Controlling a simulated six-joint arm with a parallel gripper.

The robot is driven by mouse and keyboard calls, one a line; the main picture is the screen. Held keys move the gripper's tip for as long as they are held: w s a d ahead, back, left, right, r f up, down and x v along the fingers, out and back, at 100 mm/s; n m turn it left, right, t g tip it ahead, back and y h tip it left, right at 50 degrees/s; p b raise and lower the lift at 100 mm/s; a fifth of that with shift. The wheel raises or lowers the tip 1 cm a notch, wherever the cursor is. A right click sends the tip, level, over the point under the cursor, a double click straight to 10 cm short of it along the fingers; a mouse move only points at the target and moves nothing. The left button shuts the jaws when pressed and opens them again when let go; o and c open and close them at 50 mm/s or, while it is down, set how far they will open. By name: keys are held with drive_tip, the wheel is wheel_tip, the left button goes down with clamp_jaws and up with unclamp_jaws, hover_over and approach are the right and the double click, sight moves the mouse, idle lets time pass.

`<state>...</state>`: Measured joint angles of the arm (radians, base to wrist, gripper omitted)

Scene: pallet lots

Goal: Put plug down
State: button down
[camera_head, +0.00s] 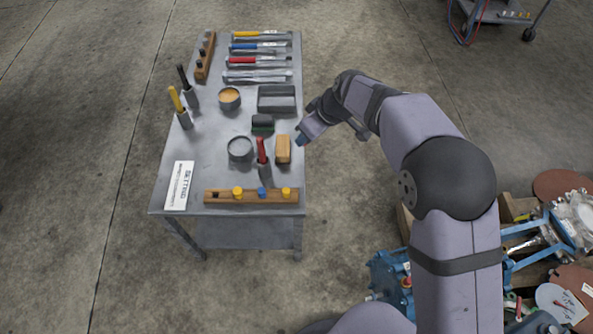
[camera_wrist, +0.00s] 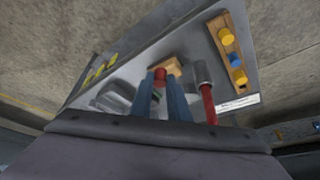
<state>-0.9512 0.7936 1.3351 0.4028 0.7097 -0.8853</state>
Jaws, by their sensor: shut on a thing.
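My gripper (camera_wrist: 159,95) is shut on a red plug (camera_wrist: 159,77), which shows between its two blue fingers in the wrist view. In the head view my gripper (camera_head: 301,139) is over the table's right edge, close to the tan block; the plug cannot be made out there. A wooden rack (camera_head: 225,197) lies along the table's front edge with a yellow, a blue and another yellow plug in it. A dark empty hole shows at its left end. The rack also shows at the upper right of the wrist view (camera_wrist: 215,28).
A tan block (camera_head: 283,149), a red-handled tool (camera_head: 262,150), a grey tin (camera_head: 240,149) and an orange-filled tin (camera_head: 229,98) stand on the grey table (camera_head: 185,150). A second rack (camera_head: 206,60), a dark tray (camera_head: 277,98) and several tools lie farther back. A white sign (camera_head: 179,186) lies front left.

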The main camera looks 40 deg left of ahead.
drive_tip(key=s+n+g, duration=0.1)
drive_tip(key=n, duration=0.1)
drive_tip(key=s+r+n+g, duration=0.1)
drive_tip(key=n, duration=0.1)
drive_tip(key=s+d+n, duration=0.1)
drive_tip(key=n, duration=0.1)
drive_tip(key=shift+s+d+r+n+g, duration=0.1)
drive_tip(key=shift+s+r+n+g, duration=0.1)
drive_tip(key=shift+s+n+g, duration=0.15)
drive_tip(key=shift+f+b, duration=0.55)
drive_tip(key=shift+f, duration=4.45)
drive_tip(key=shift+f, duration=0.15)
drive_tip(key=c, duration=1.7)
unclamp_jaws()
